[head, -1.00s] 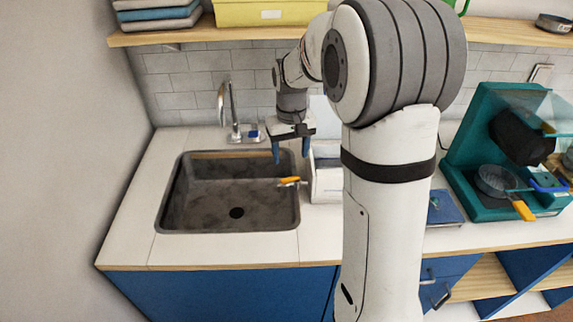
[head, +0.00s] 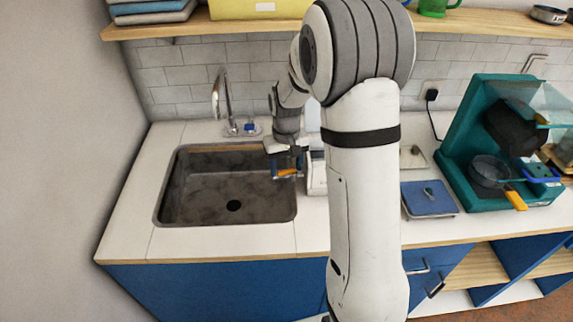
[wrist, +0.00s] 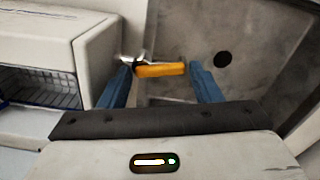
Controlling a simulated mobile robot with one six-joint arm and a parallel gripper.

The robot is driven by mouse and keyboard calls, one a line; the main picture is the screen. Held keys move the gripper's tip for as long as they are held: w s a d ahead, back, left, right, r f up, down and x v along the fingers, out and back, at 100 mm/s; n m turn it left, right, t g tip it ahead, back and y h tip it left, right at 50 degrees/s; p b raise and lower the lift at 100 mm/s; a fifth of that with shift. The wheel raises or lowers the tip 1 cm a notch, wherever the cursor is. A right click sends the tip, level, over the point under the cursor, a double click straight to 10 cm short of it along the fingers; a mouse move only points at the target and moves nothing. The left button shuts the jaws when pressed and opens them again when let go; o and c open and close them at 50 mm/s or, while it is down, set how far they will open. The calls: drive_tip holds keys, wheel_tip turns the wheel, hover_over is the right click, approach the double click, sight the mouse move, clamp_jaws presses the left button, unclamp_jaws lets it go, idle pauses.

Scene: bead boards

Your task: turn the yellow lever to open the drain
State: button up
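The yellow lever (head: 287,172) sits at the right rim of the grey sink (head: 185,205). It also shows in the wrist view (wrist: 160,70), lying crosswise on a metal fitting at its left end. My gripper (head: 286,170) is low over the sink's right edge. In the wrist view its two blue fingers (wrist: 167,82) stand wide apart, one near each end of the lever. Whether they touch it I cannot tell. The dark drain hole (head: 234,206) is in the sink floor and also shows in the wrist view (wrist: 222,59).
A white box (head: 317,178) stands right of the sink, close to my gripper; in the wrist view (wrist: 60,40) it has a dark rack inside. A faucet (head: 226,105) rises behind the sink. A teal machine (head: 460,165) and a blue scale (head: 428,198) are at the right.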

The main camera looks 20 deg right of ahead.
drive_tip(key=c, duration=0.6)
drive_tip(key=shift+w+m+b, duration=0.15)
drive_tip(key=shift+m+b, duration=0.1)
drive_tip(key=shift+m, duration=0.55)
drive_tip(key=shift+w+m+b, duration=0.15)
drive_tip(key=shift+m+b, duration=0.05)
drive_tip(key=shift+m, duration=0.6)
drive_tip(key=o, duration=0.7)
drive_tip(key=shift+r, duration=0.1)
wheel_tip(320, 180, up, 8)
drive_tip(key=shift+f+b, duration=0.15)
drive_tip(key=shift+b, duration=0.2)
